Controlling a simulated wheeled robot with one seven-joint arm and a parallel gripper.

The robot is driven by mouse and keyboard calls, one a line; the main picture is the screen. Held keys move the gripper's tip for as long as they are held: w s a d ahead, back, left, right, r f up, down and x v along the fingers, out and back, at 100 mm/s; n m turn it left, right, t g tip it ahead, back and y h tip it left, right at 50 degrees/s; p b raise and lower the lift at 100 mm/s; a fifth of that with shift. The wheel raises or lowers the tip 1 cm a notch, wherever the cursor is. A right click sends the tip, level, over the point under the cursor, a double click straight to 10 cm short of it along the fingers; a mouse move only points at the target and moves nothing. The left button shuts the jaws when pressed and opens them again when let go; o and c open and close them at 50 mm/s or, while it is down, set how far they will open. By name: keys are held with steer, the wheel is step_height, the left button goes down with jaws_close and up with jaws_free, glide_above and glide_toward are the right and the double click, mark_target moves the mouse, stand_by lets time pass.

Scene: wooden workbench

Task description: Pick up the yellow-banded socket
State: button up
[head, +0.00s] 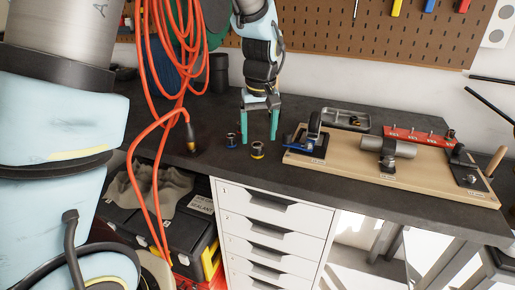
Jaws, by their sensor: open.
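The yellow-banded socket (257,150) is a small dark cylinder with a yellow band. It stands near the front edge of the bench. A similar socket with a blue band (231,141) stands just to its left. My gripper (260,139) points down with its two teal fingers apart and nothing held between them. In the picture the fingertips end just above and behind the yellow-banded socket, one to each side. I cannot tell their exact height above the bench.
A wooden board (335,173) with clamps and a metal cylinder (390,147) lies to the right. A red socket rail (420,136) and a grey tray (345,119) are behind it. An orange cable (150,60) hangs at the left. White drawers (270,230) are below.

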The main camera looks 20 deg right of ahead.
mark_target(257, 145)
steer(key=shift+w+a+f+p, duration=0.15)
steer(key=shift+f+p, duration=0.55)
steer(key=shift+f, duration=1.45)
steer(key=shift+w, duration=0.1)
jaws_close()
